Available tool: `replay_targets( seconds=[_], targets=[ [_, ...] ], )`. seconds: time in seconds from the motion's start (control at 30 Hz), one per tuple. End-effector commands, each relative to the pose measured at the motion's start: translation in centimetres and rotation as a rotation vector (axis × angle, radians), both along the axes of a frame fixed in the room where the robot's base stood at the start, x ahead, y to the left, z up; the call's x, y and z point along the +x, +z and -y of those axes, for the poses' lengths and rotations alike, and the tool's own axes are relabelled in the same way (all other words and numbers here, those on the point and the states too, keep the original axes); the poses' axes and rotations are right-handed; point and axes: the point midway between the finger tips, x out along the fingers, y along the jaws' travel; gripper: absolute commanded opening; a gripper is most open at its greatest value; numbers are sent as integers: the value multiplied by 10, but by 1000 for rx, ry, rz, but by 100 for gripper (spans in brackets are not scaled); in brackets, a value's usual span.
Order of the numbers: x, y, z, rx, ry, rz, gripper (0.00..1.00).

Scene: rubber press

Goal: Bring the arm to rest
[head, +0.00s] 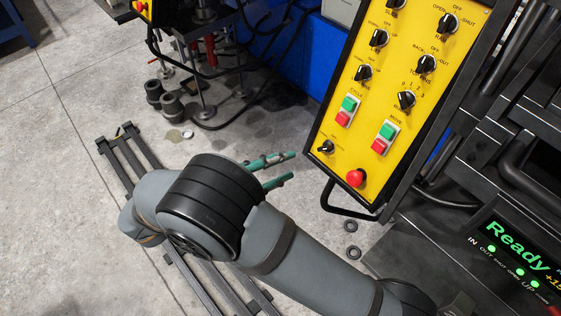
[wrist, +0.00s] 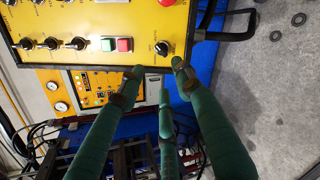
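My gripper (head: 291,166) is in the middle of the head view, at the end of my grey arm. Its green fingers are spread apart with nothing between them. In the wrist view the gripper (wrist: 157,70) shows three green fingers, two in front and one farther back. The fingers point toward the yellow control panel (head: 385,100), and a gap shows between them and its edge in the head view. The panel (wrist: 105,18) fills the top left of the wrist view. My arm is bent, its elbow above the floor.
A black bar handle (head: 340,213) juts from the panel's lower corner. A dark display (head: 515,250) at the right reads "Ready" in green. Two black rings (head: 351,225) lie on the grey floor below the panel. Machinery with cables stands behind; open floor is at the left.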

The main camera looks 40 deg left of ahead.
Motion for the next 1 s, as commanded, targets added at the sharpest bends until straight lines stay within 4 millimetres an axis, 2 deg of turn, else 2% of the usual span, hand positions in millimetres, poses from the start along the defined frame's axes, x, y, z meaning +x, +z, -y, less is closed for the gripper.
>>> replay_targets(
  seconds=[0.13, 0.27, 0.7, 0.9, 1.0],
  targets=[
    [3, -1, 1, 0, -1, 0, 34],
    [14, -4, 3, -1, -3, 1, 34],
    [90, -27, 18, -2, -2, 0, 34],
    [111, -34, 22, -1, -1, 0, 34],
    [114, -34, 22, -14, 6, -2, 34]
  ],
)
